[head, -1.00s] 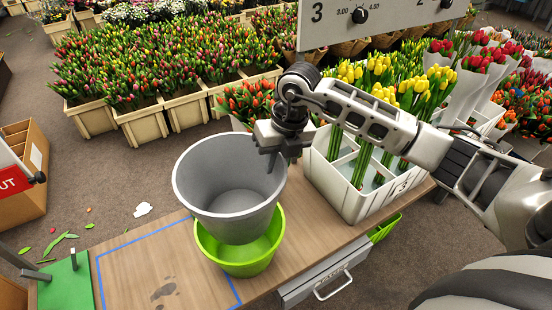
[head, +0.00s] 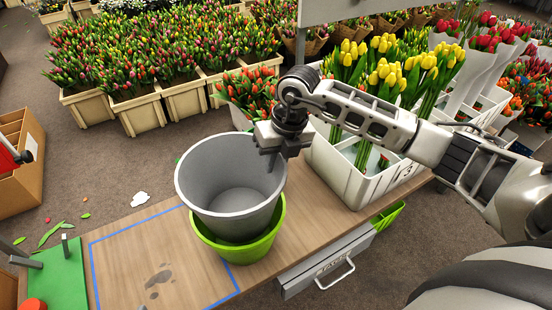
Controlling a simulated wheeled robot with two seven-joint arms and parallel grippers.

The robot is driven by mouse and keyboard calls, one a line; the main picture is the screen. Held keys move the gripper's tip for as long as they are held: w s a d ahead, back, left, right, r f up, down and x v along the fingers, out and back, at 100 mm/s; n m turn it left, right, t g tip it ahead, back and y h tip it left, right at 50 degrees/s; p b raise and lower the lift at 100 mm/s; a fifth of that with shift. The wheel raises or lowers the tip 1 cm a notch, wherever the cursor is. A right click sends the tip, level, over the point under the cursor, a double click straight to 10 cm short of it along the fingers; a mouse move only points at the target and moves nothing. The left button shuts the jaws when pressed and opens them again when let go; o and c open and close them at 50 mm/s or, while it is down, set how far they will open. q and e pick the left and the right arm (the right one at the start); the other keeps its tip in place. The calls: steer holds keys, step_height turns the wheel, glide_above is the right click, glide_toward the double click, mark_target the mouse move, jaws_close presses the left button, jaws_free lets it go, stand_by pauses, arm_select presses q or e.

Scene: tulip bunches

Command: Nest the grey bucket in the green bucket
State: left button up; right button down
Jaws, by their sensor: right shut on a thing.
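The grey bucket (head: 232,200) is upright in the head view, with its lower part inside the green bucket (head: 246,249). The green bucket stands on the wooden bench, and its rim shows around the grey one at the front and right. My right gripper (head: 274,158) is shut on the far right rim of the grey bucket. I cannot tell whether the grey bucket's base rests on the green bucket's floor. My left gripper is out of view.
A white crate (head: 345,181) with yellow tulips stands on the bench to the right. Blue tape (head: 134,224) outlines a mostly clear area of the bench (head: 190,271) at left. A green board (head: 59,272) is at the far left. A drawer (head: 318,277) is below the front edge.

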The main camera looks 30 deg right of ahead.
steer(key=shift+f, duration=0.15)
steer(key=c, duration=1.3)
jaws_free()
steer(key=p+v, duration=0.1)
steer(key=v, duration=1.5)
steer(key=shift+p, duration=0.35)
steer(key=shift+a, duration=0.1)
